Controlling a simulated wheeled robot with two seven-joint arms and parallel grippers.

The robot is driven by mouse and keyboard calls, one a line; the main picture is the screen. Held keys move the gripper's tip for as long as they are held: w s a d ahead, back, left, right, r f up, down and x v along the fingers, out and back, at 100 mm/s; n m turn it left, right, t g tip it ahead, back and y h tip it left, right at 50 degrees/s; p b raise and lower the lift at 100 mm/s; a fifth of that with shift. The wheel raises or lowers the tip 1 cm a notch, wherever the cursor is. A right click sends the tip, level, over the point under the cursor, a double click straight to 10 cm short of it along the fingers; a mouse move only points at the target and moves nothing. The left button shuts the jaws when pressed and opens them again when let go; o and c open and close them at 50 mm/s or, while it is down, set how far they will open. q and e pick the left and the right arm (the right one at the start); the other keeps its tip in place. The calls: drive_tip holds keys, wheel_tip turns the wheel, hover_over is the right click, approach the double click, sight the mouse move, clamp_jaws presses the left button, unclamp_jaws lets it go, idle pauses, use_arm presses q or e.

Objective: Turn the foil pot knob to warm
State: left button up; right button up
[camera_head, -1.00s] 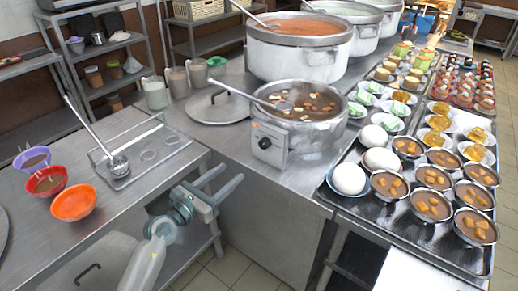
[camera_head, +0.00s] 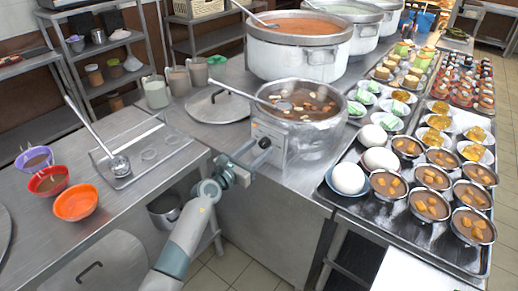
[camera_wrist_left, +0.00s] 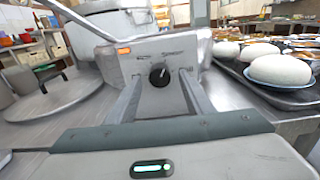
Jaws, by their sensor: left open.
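The foil pot (camera_head: 315,140), a shiny pot of brown soup with a ladle in it, stands at the counter's front edge. Its control box (camera_head: 268,132) faces me. The black round knob (camera_wrist_left: 159,75) is in the middle of the box face in the left wrist view, with small printed labels around it; the knob (camera_head: 264,143) also shows in the head view. My left gripper (camera_head: 257,153) is open in front of the box. In the left wrist view its fingers (camera_wrist_left: 160,88) reach forward on either side of the knob. I cannot tell whether they touch it.
A round lid (camera_head: 218,106) lies left of the pot. Larger stockpots (camera_head: 298,60) stand behind. A tray (camera_head: 345,203) with white domed items and bowls is close on the right. Several coloured bowls (camera_head: 74,203) sit on the left counter.

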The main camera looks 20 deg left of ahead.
use_arm(q)
drive_tip(key=shift+w+d, duration=0.1)
drive_tip(key=shift+w, duration=0.2)
drive_tip(key=c, duration=1)
drive_tip(key=shift+c, duration=0.2)
